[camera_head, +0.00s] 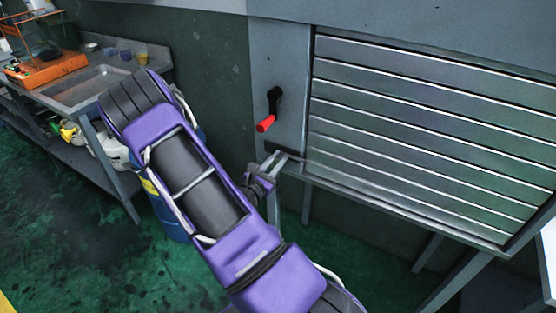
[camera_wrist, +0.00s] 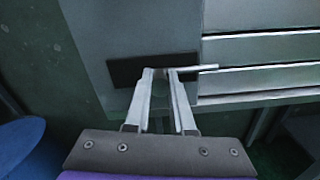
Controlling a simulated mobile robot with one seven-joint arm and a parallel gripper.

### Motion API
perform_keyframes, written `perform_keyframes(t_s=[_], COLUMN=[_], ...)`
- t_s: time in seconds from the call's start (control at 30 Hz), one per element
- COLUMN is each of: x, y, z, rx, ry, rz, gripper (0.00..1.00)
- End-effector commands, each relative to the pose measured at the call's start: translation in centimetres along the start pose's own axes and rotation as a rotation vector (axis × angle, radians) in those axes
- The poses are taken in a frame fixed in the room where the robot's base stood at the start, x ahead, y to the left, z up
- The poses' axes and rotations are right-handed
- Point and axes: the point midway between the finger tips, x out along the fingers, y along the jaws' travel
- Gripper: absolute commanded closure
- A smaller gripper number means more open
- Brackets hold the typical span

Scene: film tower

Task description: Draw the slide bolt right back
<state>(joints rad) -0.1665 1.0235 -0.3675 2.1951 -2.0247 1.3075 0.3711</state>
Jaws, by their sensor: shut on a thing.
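The slide bolt shows in the wrist view as a thin pale rod (camera_wrist: 205,68) in front of a dark backing plate (camera_wrist: 125,71). The rod's right end lies across the seam, over the edge of the slatted shutter (camera_wrist: 265,50). My gripper (camera_wrist: 163,74) has its two fingertips at the bolt's left part, shut on it; the gripped piece is mostly hidden between the fingers. In the head view my gripper (camera_head: 279,158) reaches the lower corner of the grey panel (camera_head: 280,60), beside the shutter (camera_head: 420,120), and the bolt is too small there to make out clearly.
A black crank with a red handle (camera_head: 265,124) sticks out of the panel just above my gripper. A sink bench (camera_head: 90,85) stands at the left, with a blue drum (camera_head: 172,212) partly behind my arm. Green floor (camera_head: 130,260) is open at lower left.

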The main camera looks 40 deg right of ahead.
Motion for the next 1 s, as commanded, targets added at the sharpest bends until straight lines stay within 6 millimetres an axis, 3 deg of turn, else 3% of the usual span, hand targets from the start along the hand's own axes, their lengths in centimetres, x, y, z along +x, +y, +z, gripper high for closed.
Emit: perform_keyframes(t_s=[0.57, 0.83, 1.0], x=[0.0, 0.0, 0.0], y=[0.0, 3.5, 3.8], z=[-0.1, -0.8, -0.8], rx=[0.0, 0.003, 0.0], ry=[0.001, 0.0, 0.001], rz=[0.0, 0.003, 0.001], gripper=[1.0, 1.0, 1.0])
